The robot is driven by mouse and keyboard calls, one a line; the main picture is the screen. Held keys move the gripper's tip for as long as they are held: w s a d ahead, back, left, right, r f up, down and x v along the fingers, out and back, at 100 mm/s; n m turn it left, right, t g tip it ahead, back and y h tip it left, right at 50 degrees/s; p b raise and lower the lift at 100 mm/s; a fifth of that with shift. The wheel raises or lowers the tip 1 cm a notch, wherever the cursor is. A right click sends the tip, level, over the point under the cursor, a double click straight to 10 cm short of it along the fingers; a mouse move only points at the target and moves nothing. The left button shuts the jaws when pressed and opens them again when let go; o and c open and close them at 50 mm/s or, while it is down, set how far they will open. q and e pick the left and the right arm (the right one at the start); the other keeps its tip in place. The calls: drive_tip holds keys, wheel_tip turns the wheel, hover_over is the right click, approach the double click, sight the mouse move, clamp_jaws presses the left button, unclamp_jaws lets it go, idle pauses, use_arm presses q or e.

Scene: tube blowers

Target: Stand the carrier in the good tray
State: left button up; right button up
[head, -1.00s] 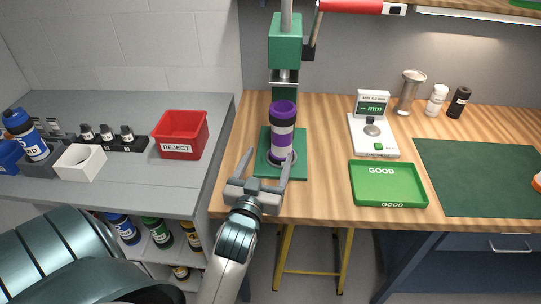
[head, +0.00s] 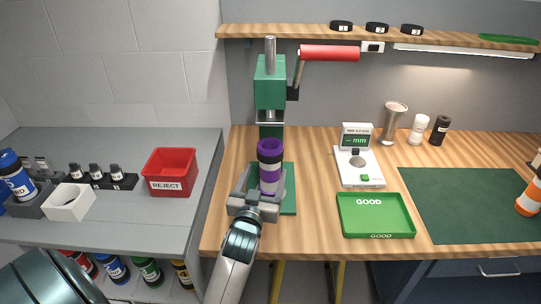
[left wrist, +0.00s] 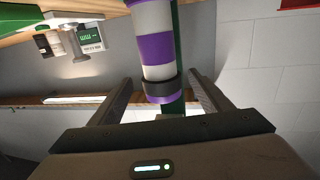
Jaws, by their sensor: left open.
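The carrier (head: 270,165), a purple and white banded cylinder with dark rings, stands upright on the green base of the press (head: 288,200). My left gripper (head: 260,190) is open, with its fingers reaching to either side of the carrier's lower part. In the left wrist view the carrier (left wrist: 157,45) shows between the two open fingers (left wrist: 160,95), with space on both sides. The good tray (head: 376,217) is green, marked GOOD, and empty on the bench to the right of the press. My right gripper is not in view.
A white gauge (head: 360,167) stands behind the good tray, and a dark green mat (head: 470,210) lies to its right. The red REJECT bin (head: 170,172) sits on the grey counter at left. The press column (head: 270,85) rises behind the carrier.

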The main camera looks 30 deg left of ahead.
sight(272, 146)
use_arm(q)
drive_tip(key=p+x, duration=0.2)
drive_tip(key=x, duration=0.6)
drive_tip(key=shift+w+a, duration=0.15)
drive_tip(key=shift+w, duration=0.05)
drive_tip(key=shift+c, duration=0.4)
drive_tip(key=c, duration=0.9)
drive_tip(key=shift+r, duration=0.15)
drive_tip(key=shift+r+p, duration=1.4)
drive_tip(key=shift+p, duration=0.15)
drive_tip(key=shift+s, duration=0.1)
